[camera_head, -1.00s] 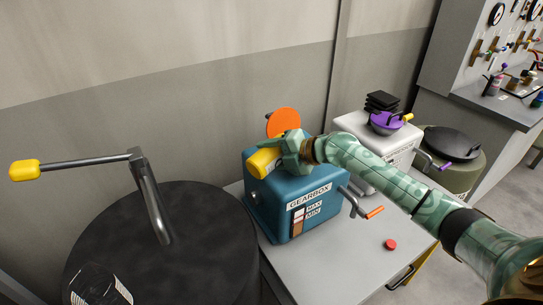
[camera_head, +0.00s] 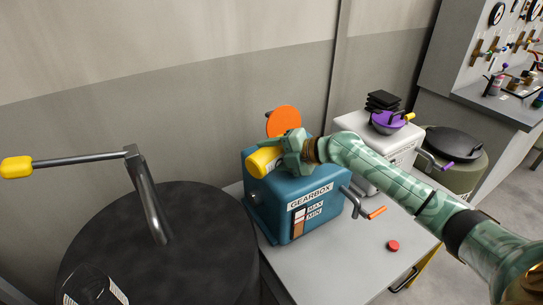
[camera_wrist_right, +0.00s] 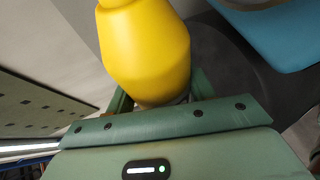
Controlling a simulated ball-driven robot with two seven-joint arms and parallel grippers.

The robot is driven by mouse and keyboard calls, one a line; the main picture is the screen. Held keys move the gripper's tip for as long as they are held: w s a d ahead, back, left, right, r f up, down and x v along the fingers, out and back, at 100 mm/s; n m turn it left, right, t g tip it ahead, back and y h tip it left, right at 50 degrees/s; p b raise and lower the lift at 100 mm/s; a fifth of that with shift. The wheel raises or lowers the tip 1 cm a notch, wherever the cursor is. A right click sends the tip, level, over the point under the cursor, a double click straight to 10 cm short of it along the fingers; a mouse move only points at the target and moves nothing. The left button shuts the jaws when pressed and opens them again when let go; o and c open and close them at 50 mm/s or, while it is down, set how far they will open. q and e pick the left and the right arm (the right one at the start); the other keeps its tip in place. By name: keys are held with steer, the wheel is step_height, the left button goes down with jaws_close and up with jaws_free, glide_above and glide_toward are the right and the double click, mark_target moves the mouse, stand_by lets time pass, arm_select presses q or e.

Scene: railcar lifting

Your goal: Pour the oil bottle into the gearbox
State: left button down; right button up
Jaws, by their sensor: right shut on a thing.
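The yellow oil bottle (camera_head: 264,162) lies tipped over the left part of the gearbox top. My right gripper (camera_head: 290,155) is shut on it. In the right wrist view the bottle (camera_wrist_right: 145,50) fills the top centre, between the fingers. The blue gearbox (camera_head: 275,205) stands on a grey table, with a MAX/MIN gauge (camera_head: 298,222) on its front showing brown in the lower part. A round orange lid (camera_head: 284,122) stands up behind it. The bottle's mouth, the filling hole and any stream of oil are not visible. My left gripper is out of view.
A red cap (camera_head: 393,246) lies on the grey table (camera_head: 340,270). A crank with an orange grip (camera_head: 376,212) sticks out from the gearbox's right side. A white machine (camera_head: 350,125) stands behind right. A dark drum (camera_head: 190,250) with a yellow-handled crank (camera_head: 17,167) stands left.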

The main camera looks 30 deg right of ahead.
steer(key=shift+y+b, duration=0.3)
steer(key=shift+b, duration=0.35)
step_height(320, 180, up, 4)
steer(key=n+h+p, duration=0.1)
steer(key=h+p, duration=0.1)
steer(key=p, duration=0.1)
steer(key=n+h+p, duration=0.1)
steer(key=n+p, duration=0.1)
steer(key=p, duration=0.1)
steer(key=shift+f+t+h, duration=0.2)
steer(key=shift+t+h, duration=0.1)
steer(key=shift+h, duration=0.1)
steer(key=shift+n+p, duration=0.35)
steer(key=shift+n, duration=0.15)
steer(key=shift+h, duration=0.4)
steer(key=shift+f, duration=0.3)
